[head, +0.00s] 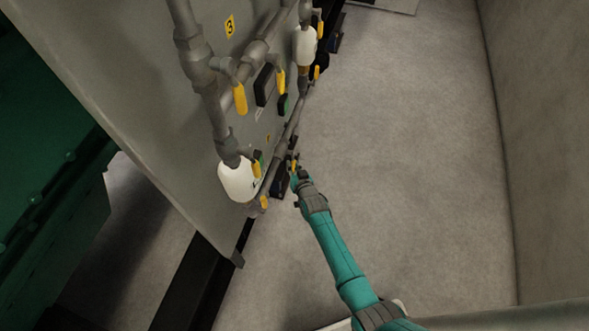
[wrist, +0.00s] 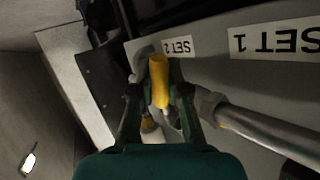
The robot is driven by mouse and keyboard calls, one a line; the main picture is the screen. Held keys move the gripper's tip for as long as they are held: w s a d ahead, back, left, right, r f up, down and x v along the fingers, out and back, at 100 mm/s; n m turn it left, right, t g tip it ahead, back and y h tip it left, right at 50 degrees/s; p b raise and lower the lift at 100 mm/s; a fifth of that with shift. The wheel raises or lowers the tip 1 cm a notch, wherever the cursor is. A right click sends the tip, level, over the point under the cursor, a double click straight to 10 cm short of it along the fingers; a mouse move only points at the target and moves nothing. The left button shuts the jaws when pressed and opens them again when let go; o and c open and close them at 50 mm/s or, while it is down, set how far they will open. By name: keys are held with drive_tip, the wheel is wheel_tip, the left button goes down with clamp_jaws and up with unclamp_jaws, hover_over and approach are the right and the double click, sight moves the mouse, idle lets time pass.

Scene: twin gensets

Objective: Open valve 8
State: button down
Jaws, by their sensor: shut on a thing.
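My gripper (head: 294,178) is at the low pipe beside the grey panel in the head view, at the end of my teal arm. In the wrist view my gripper (wrist: 157,92) has its two fingers closed on either side of a yellow valve handle (wrist: 159,78). A little of this handle (head: 294,166) shows in the head view at the fingertips. I see no number 8, so I cannot tell this valve's number.
In the wrist view a pipe (wrist: 265,127) runs close on the right. Open floor (head: 410,150) lies right of the panel.

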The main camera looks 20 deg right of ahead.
drive_tip(key=g, duration=0.1)
drive_tip(key=s+a+r+m+g+y, duration=0.1)
drive_tip(key=g, duration=0.1)
drive_tip(key=shift+s+r+m, duration=0.15)
drive_tip(key=shift+m, duration=0.15)
drive_tip(key=shift+s+a+r+m+g+y, duration=0.25)
drive_tip(key=shift+r+m+g+y, duration=0.15)
drive_tip(key=shift+g, duration=0.4)
drive_tip(key=shift+s+a+r+m+g+y, duration=0.1)
drive_tip(key=shift+s+r+m+g+y, duration=0.2)
drive_tip(key=shift+g+y, duration=0.35)
drive_tip(key=shift+r+g, duration=0.1)
drive_tip(key=shift+g, duration=0.15)
drive_tip(key=c, duration=1.1)
unclamp_jaws()
drive_tip(key=shift+c, duration=0.2)
drive_tip(key=v, duration=0.8)
drive_tip(key=shift+a, duration=0.1)
